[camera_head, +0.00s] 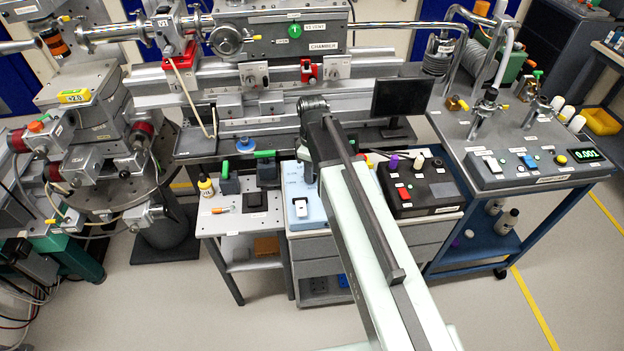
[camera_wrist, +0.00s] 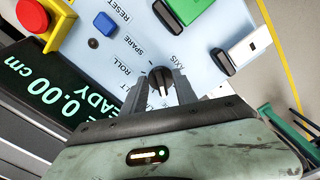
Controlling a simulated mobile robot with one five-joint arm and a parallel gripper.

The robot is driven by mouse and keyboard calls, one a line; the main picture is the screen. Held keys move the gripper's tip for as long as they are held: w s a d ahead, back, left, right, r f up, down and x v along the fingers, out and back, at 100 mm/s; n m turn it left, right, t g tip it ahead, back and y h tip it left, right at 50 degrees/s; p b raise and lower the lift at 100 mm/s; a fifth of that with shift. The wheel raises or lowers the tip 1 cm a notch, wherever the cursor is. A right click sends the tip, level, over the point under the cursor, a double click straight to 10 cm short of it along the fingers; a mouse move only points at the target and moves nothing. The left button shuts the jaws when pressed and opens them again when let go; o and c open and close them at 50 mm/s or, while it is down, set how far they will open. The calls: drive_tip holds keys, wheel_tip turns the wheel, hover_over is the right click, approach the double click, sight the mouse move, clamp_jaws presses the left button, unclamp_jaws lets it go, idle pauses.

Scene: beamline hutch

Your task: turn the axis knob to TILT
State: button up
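The dark round axis knob (camera_wrist: 160,76) sits on a pale blue panel (camera_wrist: 110,62) in the wrist view. The labels AXIS, SPARE and ROLL are legible around it; another label ending in "LT" is partly covered. A white pointer line on the knob faces down toward my gripper. My gripper (camera_wrist: 162,88) has one finger on each side of the knob, close against it; whether they press on it I cannot tell. In the head view my arm covers the knob, and the pale blue panel (camera_head: 297,212) shows beside it.
In the wrist view a red emergency button (camera_wrist: 33,16) on yellow, a blue RESET button (camera_wrist: 103,23), a green-topped control (camera_wrist: 187,8) and a white switch (camera_wrist: 248,45) surround the knob. A black control box (camera_head: 425,188) and a monitor (camera_head: 401,97) stand nearby in the head view.

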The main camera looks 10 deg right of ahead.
clamp_jaws()
drive_tip(key=shift+m, duration=0.3)
drive_tip(key=m, duration=0.3)
drive_tip(key=shift+s, duration=0.1)
drive_tip(key=m, duration=0.4)
drive_tip(key=shift+a, duration=0.15)
drive_tip(key=m, duration=0.4)
drive_tip(key=shift+a, duration=0.1)
drive_tip(key=shift+a+m, duration=0.1)
drive_tip(key=shift+m, duration=1.9)
